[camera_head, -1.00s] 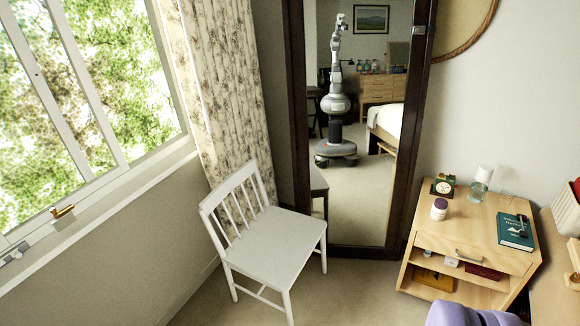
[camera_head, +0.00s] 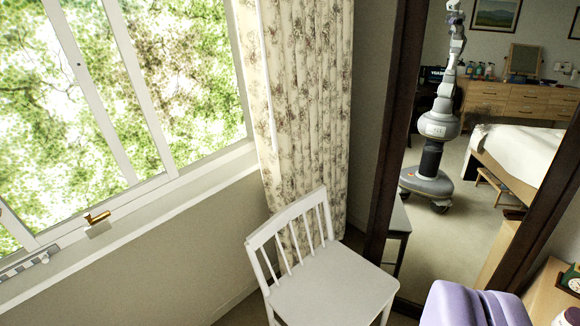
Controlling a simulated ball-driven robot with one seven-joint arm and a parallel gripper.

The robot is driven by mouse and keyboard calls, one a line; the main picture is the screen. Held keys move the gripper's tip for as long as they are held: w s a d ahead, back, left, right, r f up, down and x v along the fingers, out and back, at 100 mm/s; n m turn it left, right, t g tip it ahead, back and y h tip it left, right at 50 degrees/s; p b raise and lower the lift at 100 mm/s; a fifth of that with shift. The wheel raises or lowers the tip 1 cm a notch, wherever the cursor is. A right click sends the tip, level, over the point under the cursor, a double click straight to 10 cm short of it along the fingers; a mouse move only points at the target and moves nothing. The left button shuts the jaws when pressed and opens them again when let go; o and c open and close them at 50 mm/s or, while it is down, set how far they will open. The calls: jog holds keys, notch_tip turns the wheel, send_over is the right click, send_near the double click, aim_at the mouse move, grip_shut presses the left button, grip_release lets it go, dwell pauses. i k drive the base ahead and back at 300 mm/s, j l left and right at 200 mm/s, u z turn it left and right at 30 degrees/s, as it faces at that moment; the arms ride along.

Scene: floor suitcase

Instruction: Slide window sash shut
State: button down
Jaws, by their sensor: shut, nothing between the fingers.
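The white-framed window (camera_head: 139,85) fills the upper left, with bright green foliage beyond it. Two slanting upright white bars, one of them the inner bar (camera_head: 87,95), divide the glass. I cannot tell which bar belongs to the sliding sash or how wide any opening is. A brass-coloured handle (camera_head: 97,217) stands at the bottom of the window, above the sill. A small grey fitting (camera_head: 25,264) lies at the far left of the sill. My gripper is not clearly in view, and nothing is touching the window.
A white chair (camera_head: 333,286) stands below a patterned curtain (camera_head: 310,110) at the window's right. A tall dark-framed mirror (camera_head: 405,160) shows my reflection. A lavender shape (camera_head: 475,305) fills the bottom right; I cannot tell what it is. Part of a bedside cabinet (camera_head: 548,292) shows beyond it.

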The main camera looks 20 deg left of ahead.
aim_at(10, 220)
jog(key=i+j+u, duration=0.2)
jog(key=i+u, duration=0.2)
jog(key=i+j+u, duration=0.1)
jog(key=i+u, duration=0.55)
jog(key=u, duration=0.15)
jog(key=i+l+u, duration=0.15)
jog(key=i+u, duration=0.3)
jog(key=k, duration=0.1)
